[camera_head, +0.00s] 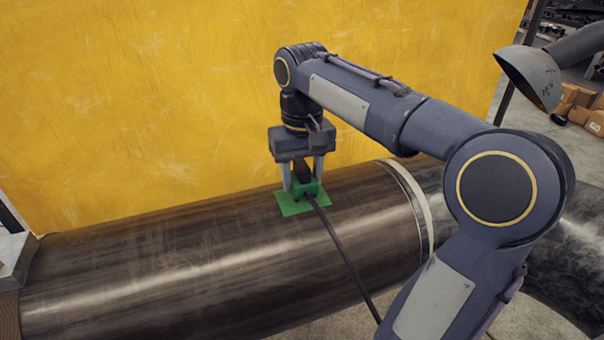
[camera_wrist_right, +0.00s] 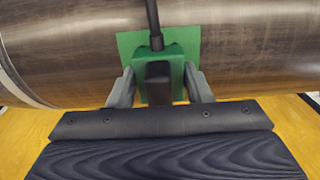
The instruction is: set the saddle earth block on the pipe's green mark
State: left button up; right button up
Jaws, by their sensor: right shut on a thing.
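The saddle earth block (camera_head: 310,190) is a green block with a dark upright part and a black cable leading from it. My right gripper (camera_head: 304,186) is shut on it, one finger on each side; the wrist view shows the block (camera_wrist_right: 175,62) between the two fingers. The block is at the green mark (camera_head: 290,206), a flat green patch on top of the dark pipe (camera_head: 180,260). The mark (camera_wrist_right: 130,46) shows around the block in the wrist view. Whether the block's underside touches the pipe I cannot tell. My left gripper is not in view.
The black cable (camera_head: 345,258) runs from the block over the pipe toward the front. A pale band (camera_head: 414,205) circles the pipe at the right. A yellow sheet (camera_head: 140,100) stands behind the pipe. A grey lamp-like hood (camera_head: 530,75) hangs at the upper right.

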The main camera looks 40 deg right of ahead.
jog(key=shift+f+b, duration=0.4)
jog(key=shift+f, duration=0.2)
dwell(0.3)
jog(key=o, duration=1.1)
jog(key=shift+c, duration=0.2)
jog(key=shift+r, duration=0.1)
notch_tip(320, 180, up, 8)
jog(key=shift+f, duration=0.15)
jog(key=shift+s, duration=0.1)
